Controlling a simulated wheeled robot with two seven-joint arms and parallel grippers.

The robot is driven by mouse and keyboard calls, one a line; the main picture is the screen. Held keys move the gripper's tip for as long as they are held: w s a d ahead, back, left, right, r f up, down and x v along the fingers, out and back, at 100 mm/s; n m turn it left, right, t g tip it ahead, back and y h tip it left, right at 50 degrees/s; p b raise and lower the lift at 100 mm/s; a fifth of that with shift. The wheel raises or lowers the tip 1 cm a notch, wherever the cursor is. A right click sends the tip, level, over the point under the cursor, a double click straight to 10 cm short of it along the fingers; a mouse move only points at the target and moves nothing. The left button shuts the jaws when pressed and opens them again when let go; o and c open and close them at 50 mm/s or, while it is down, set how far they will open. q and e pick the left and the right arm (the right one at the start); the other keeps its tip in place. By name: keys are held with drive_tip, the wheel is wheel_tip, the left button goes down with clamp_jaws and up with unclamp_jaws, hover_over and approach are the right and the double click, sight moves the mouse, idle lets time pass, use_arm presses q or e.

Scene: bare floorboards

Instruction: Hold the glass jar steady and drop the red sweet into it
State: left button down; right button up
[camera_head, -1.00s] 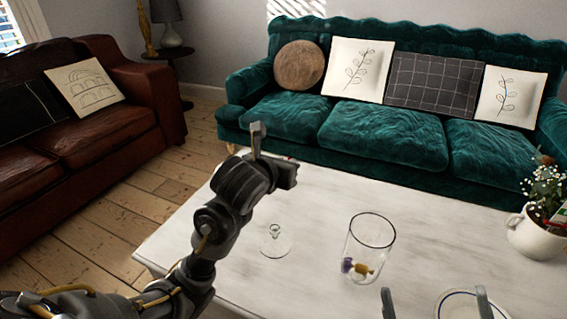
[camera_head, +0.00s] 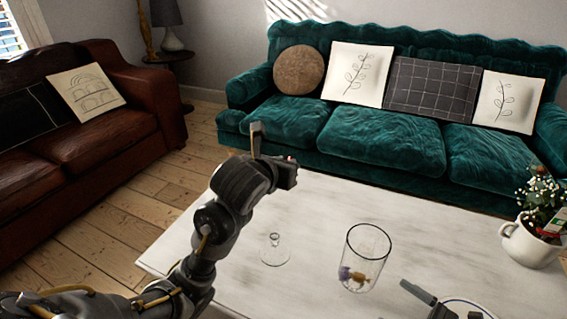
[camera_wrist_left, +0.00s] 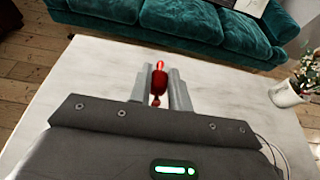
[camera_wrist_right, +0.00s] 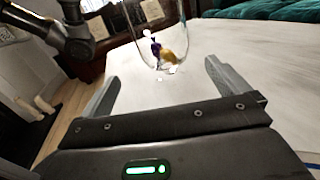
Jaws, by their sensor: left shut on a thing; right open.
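The clear glass jar (camera_head: 371,246) stands upright on the white table, with a purple sweet (camera_head: 345,273) and a yellow-brown sweet (camera_head: 358,280) at its bottom. My left gripper (camera_head: 276,158) is shut on the red sweet (camera_wrist_left: 160,86) and holds it above the table, left of and beyond the jar in the head view. My right gripper (camera_wrist_right: 160,75) is open and empty. Its fingers point toward the jar (camera_wrist_right: 137,38), which is ahead of the fingertips and apart from them. In the head view, the right gripper is partly cut off at the bottom edge.
A glass lid with a knob (camera_head: 275,251) lies on the table (camera_head: 310,220) left of the jar. A blue-rimmed plate (camera_head: 478,303) is at the bottom right, partly hidden by my right gripper. A white flower pot (camera_head: 527,245) stands at the right. The table's middle is mostly bare.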

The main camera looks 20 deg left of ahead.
drive_tip(key=shift+w+d+f+n, duration=0.25)
drive_tip(key=shift+d+n, duration=0.05)
drive_tip(key=x, duration=1.2)
drive_tip(key=shift+f, duration=0.1)
drive_tip(key=c, duration=1.3)
